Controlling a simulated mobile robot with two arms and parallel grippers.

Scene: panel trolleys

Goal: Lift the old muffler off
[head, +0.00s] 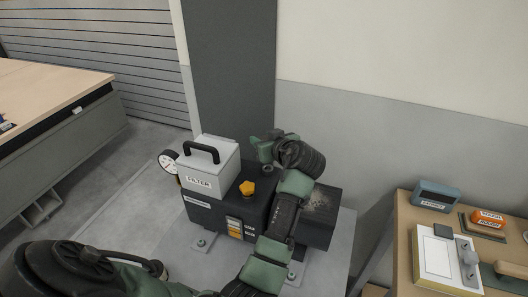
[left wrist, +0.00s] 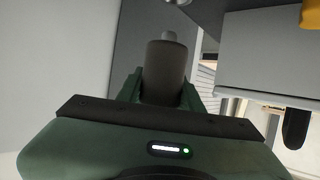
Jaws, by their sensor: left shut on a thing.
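My left gripper (head: 266,148) is over the rear right part of the dark machine (head: 228,216), its arm reaching up across the machine's right side. In the left wrist view its green jaws (left wrist: 162,92) are shut on a dark cylinder, the old muffler (left wrist: 165,72). A paler round tip shows beyond the muffler's far end. In the head view the gripper and wrist hide most or all of the muffler. I cannot tell whether it still touches the machine. My right gripper is out of view.
A grey FILTER box (head: 208,163) with a black handle, a yellow knob (head: 247,188) and a gauge (head: 169,161) are on the machine, left of the gripper. A bench (head: 405,236) with small items stands at the right. A wall is behind.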

